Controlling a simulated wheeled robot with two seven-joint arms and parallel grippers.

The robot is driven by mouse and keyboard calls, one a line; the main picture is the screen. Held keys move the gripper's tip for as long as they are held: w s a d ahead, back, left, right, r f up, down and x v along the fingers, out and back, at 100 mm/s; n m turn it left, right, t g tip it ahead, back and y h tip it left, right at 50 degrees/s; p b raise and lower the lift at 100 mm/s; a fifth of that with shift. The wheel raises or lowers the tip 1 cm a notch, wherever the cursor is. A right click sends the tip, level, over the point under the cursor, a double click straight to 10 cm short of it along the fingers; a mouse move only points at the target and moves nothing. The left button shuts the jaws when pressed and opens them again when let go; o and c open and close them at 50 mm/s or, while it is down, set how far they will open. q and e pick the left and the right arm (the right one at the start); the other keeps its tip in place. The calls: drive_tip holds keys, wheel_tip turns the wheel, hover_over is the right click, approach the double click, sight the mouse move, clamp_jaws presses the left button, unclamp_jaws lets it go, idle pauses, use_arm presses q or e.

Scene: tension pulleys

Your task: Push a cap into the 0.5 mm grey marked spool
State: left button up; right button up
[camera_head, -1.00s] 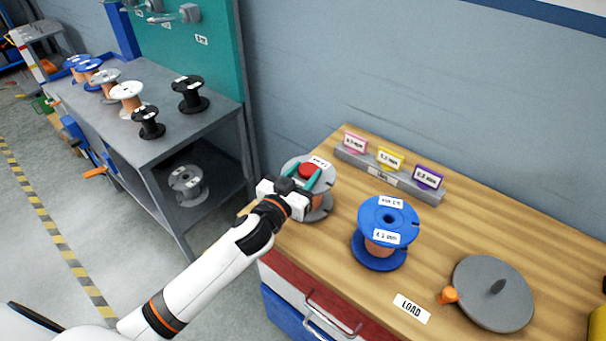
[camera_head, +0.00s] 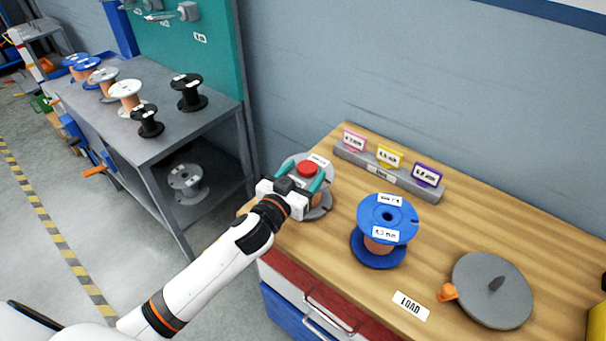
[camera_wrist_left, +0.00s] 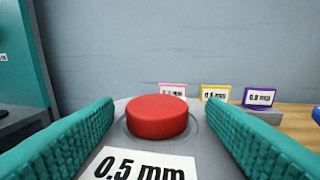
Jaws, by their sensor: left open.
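The grey spool (camera_head: 318,211) stands upright on the wooden bench and carries copper-coloured wire. Its top label (camera_wrist_left: 140,166) reads 0.5 mm in the left wrist view. A red cap (camera_head: 307,168) sits at the centre of its top flange. The cap also shows in the left wrist view (camera_wrist_left: 157,116), standing proud of the flange; how deep it sits cannot be told. My left gripper (camera_head: 312,180) is open, with its teal fingers on either side of the cap and a gap to each. My right gripper is not in view.
A blue spool (camera_head: 389,217) stands to the right on the bench, near a grey disc (camera_head: 492,291) with an orange knob. A grey holder (camera_head: 401,179) with pink, yellow and purple cards is behind. A side table (camera_head: 173,131) at left holds several spools.

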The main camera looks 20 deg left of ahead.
use_arm(q)
drive_tip(key=shift+s+a+f, duration=0.1)
drive_tip(key=shift+f, duration=0.05)
drive_tip(key=b+v, duration=0.1)
drive_tip(key=v, duration=1)
drive_tip(key=shift+s, duration=0.4)
